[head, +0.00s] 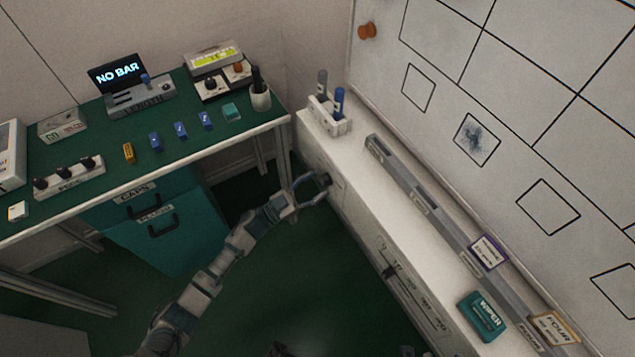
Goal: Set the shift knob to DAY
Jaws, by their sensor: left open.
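A small dark knob (326,179) sits on the front face of the white cabinet (345,196), near its far end. I take it to be the shift knob; its markings are too small to read, so its setting cannot be told. My left gripper (314,188) is open, with its fingers spread beside the knob at the cabinet front. I cannot tell whether the fingers touch the knob.
A slotted panel with a dark lever (390,271) is nearer on the cabinet front. A marker holder (330,118), a long grey rail (420,190) and a teal wiper box (482,315) are on top. The green-topped bench (105,165) stands left; open floor lies between.

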